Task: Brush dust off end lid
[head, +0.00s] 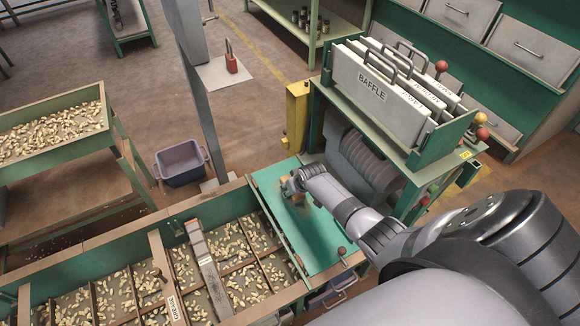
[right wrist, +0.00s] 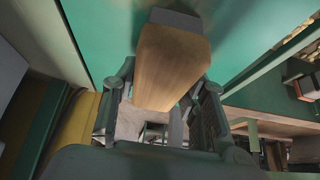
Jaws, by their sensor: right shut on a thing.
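The end lid (head: 328,256) is a flat green panel at the near hopper's right end in the head view. It also fills the top of the right wrist view (right wrist: 105,30). My right gripper (head: 292,184) is over the lid's far part. In the right wrist view its fingers are shut on the wooden block of a brush (right wrist: 172,62), whose dark end (right wrist: 178,20) points to the lid. I cannot tell whether the brush touches the lid. A brownish patch shows beside the gripper on the lid; I cannot tell whether it is dust. My left gripper is not in view.
A compartmented hopper of nuts (head: 113,270) adjoins the lid on the left. A rack of baffle plates (head: 370,82) stands at the back right, near my right arm. A yellow post (head: 297,115) stands behind the lid. A grey bin (head: 181,165) sits on the floor.

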